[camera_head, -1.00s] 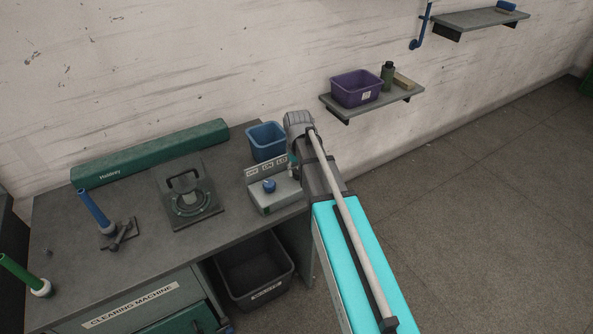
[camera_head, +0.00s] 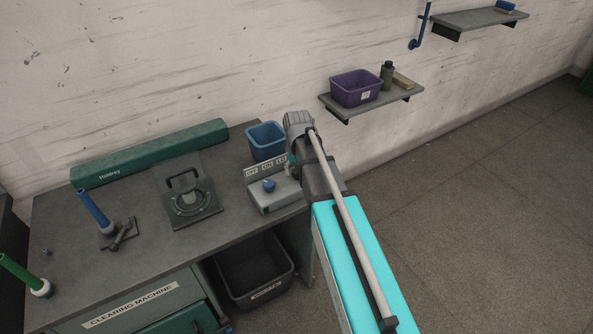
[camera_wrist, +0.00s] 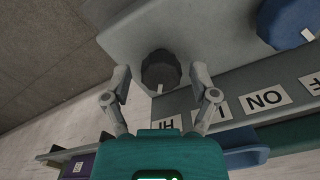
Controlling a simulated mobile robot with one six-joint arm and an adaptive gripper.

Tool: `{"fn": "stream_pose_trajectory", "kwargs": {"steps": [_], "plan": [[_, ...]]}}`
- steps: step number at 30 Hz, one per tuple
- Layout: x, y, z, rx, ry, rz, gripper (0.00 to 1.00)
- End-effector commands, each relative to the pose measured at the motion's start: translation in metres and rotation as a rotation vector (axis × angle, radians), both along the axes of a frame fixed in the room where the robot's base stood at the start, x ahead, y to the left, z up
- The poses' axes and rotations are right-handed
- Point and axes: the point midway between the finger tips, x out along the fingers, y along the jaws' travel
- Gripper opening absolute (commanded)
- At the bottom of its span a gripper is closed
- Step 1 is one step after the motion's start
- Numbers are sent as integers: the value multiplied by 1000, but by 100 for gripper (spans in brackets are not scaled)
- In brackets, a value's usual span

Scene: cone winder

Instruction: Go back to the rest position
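My gripper (camera_wrist: 161,76) is open and empty in the wrist view, its two fingers to either side of a dark knob (camera_wrist: 160,68) in the picture. I see no finger touching the knob. The knob's white mark points toward the HI label. The control box (camera_wrist: 120,38) also carries a blue knob (camera_wrist: 288,18), which shows in the head view too (camera_head: 269,186). In the head view the control box (camera_head: 270,204) stands at the bench's right end. My arm reaches to its right side and hides the dark knob and my fingers.
The bench (camera_head: 95,260) bears a blue bin (camera_head: 267,142), a green Holdrey cover (camera_head: 150,153), a clamp plate (camera_head: 188,203) and a blue post (camera_head: 95,210). A black bin (camera_head: 254,271) stands below. A wall shelf (camera_head: 385,101) holds a purple bin (camera_head: 356,88). The floor at right is clear.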

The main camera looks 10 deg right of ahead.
Motion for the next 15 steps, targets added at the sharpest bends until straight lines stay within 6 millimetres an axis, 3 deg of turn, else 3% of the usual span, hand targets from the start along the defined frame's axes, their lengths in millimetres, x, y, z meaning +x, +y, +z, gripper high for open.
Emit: {"fn": "stream_pose_trajectory", "kwargs": {"steps": [11,15], "plan": [[1,0,0,1,-3,2,84],[-13,1,3,1,-3,11,84]]}}
